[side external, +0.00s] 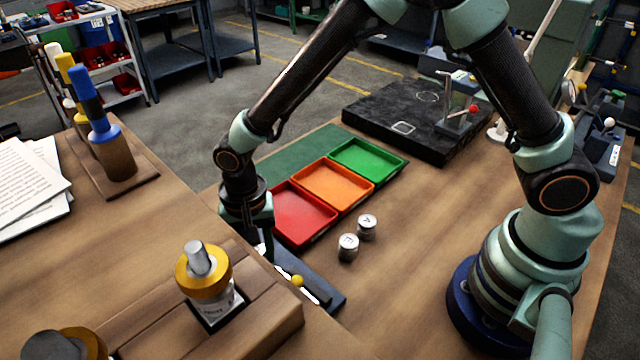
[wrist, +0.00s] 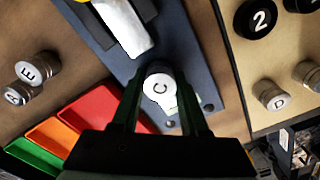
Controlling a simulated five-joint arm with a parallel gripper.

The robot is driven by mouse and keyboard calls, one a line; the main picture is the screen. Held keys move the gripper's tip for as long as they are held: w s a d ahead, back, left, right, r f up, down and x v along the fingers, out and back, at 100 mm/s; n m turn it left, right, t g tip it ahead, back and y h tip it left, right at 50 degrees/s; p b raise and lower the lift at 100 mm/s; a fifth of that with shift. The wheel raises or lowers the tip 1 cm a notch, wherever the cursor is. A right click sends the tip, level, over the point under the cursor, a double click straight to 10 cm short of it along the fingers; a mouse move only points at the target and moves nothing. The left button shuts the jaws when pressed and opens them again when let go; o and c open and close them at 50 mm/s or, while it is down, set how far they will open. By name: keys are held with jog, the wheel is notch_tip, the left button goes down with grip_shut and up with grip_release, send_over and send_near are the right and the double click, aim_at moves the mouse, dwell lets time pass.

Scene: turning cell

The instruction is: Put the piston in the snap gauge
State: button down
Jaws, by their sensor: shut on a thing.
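My gripper (wrist: 163,106) is shut on a silver piston (wrist: 159,86) with a C on its round top. The piston sits between the two dark fingers in the wrist view. The snap gauge has a dark blue base (side external: 333,301) with a yellow knob (side external: 297,281) in the side view. In the wrist view its blue base (wrist: 190,55) lies under and around the held piston. I cannot tell whether the piston touches the gauge.
Red (side external: 302,214), orange (side external: 333,186) and green (side external: 368,160) trays lie beyond the gauge. Two loose pistons, E (side external: 348,247) and A (side external: 367,227), stand right of the trays. A raised wooden block (side external: 270,317) stands left of the gauge. A black plate (side external: 405,118) lies at the back.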

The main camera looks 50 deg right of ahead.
jog(key=shift+f, duration=0.2)
jog(key=shift+c, duration=2.1)
grip_release()
jog(key=shift+r, duration=0.1)
notch_tip(320, 180, up, 12)
jog(key=s+d+r+n+t, duration=0.2)
jog(key=d+r, duration=0.3)
jog(key=d, duration=0.6)
jog(key=s+d+r+n+t, duration=0.3)
jog(key=s+d+r+n, duration=0.2)
jog(key=d, duration=0.6)
jog(key=shift+s+d+r+t, duration=0.2)
jog(key=shift+d+r+t, duration=0.1)
jog(key=shift+r, duration=0.1)
